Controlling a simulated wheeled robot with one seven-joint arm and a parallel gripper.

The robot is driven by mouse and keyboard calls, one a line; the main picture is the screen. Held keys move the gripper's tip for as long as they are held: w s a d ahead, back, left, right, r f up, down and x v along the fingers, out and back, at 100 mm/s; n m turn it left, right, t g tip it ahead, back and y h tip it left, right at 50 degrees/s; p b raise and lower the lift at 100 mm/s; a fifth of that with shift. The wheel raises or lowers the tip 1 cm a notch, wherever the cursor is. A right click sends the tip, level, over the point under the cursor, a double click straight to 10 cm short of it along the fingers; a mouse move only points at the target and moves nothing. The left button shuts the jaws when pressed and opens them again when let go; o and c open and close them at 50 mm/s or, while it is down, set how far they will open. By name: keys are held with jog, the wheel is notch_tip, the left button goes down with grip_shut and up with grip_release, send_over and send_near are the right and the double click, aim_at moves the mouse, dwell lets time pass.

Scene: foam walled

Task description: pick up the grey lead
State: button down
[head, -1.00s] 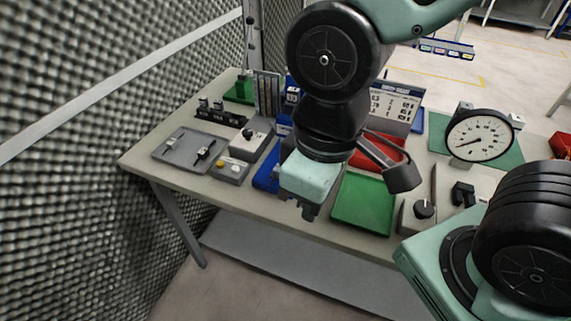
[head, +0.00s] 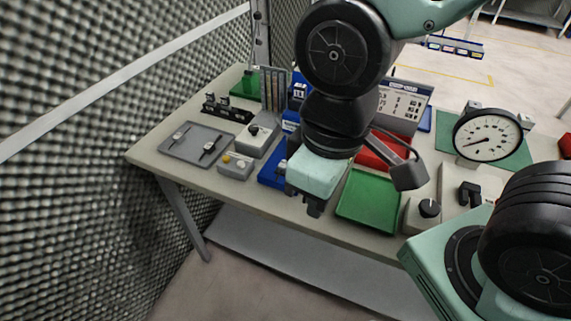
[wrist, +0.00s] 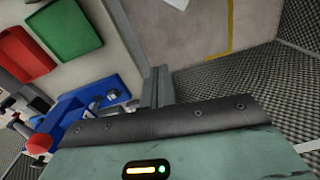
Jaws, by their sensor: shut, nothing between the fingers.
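My gripper (head: 314,208) points down in front of the bench's near edge, beside the blue tray and the green tray. Its fingers are together and empty; they also show in the wrist view (wrist: 158,86). I cannot pick out the grey lead for certain. A rack with several narrow upright strips (head: 274,90), some greyish, stands at the back left of the bench, well away from my gripper. My arm hides part of the middle of the bench.
The bench (head: 150,152) carries a grey tray (head: 185,147), a box with buttons (head: 236,165), a blue tray (head: 269,176), a green tray (head: 368,198), a red tray (head: 374,157) and a round dial (head: 487,136). A mesh wall (head: 110,90) stands left. The floor in front is clear.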

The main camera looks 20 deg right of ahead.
jog(key=c, duration=1.6)
grip_release()
jog(key=shift+f, duration=0.15)
jog(key=shift+o, duration=0.5)
jog(key=f+n+h+b, duration=0.2)
jog(key=f+n, duration=0.1)
jog(key=w+f+n+h+b, duration=0.1)
jog(key=f, duration=0.1)
jog(key=shift+a+n+g, duration=0.3)
jog(key=shift+n+g, duration=0.1)
jog(key=n+t+h+b, duration=0.7)
jog(key=n+t, duration=0.3)
jog(key=n, duration=0.4)
send_near(277, 177)
jog(key=p+x, duration=0.3)
jog(key=x, duration=0.5)
